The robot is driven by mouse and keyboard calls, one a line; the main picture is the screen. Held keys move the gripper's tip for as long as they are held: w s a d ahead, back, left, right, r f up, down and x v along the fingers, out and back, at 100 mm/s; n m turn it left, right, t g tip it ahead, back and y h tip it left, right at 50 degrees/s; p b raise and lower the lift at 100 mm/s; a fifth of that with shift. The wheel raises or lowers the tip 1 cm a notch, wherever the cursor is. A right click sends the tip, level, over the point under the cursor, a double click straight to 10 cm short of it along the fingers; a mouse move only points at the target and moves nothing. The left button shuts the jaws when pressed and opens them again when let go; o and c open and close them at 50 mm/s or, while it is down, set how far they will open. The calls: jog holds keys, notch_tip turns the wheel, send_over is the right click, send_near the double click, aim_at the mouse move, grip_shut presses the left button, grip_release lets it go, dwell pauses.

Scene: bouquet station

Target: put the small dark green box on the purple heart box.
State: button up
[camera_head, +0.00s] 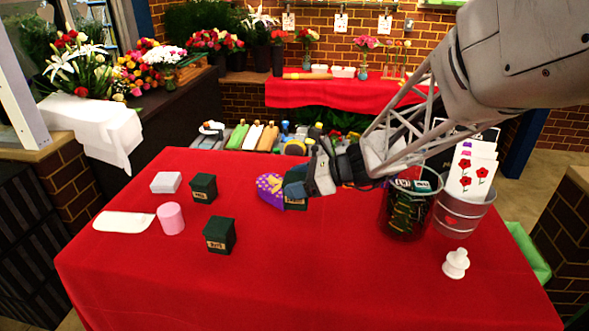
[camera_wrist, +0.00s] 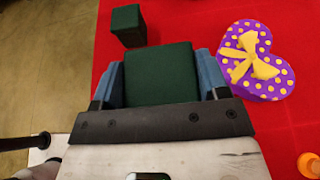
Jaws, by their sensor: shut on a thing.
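My gripper (camera_head: 296,188) is shut on a dark green box (camera_head: 296,204). In the wrist view the same box (camera_wrist: 160,75) sits between the two blue fingers of my gripper (camera_wrist: 163,78). The purple heart box (camera_head: 267,186) has yellow dots and a yellow bow. It lies on the red table beside the held box, partly hidden by it in the head view. In the wrist view the heart box (camera_wrist: 257,60) is to the right of my gripper, and its top is clear.
Two other dark green boxes, one farther back (camera_head: 203,188) and one nearer (camera_head: 220,235), stand left on the red table (camera_head: 320,280). A pink cylinder (camera_head: 171,218) and a white box (camera_head: 166,182) are near them. Buckets (camera_head: 463,212) and a white figure (camera_head: 456,263) stand right.

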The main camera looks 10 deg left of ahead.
jog(key=shift+w, duration=0.1)
dwell(0.3)
jog(key=w+a, duration=0.3)
jog(key=w, duration=0.4)
jog(key=w+a+f, duration=0.1)
jog(key=w+a, duration=0.2)
jog(key=w, duration=0.4)
jog(key=shift+w+a+f, duration=0.2)
jog(key=shift+a, duration=0.2)
jog(key=shift+f, duration=1.8)
jog(key=shift+f, duration=0.15)
jog(key=o, duration=1)
jog(key=shift+c, duration=0.2)
jog(key=shift+r, duration=0.2)
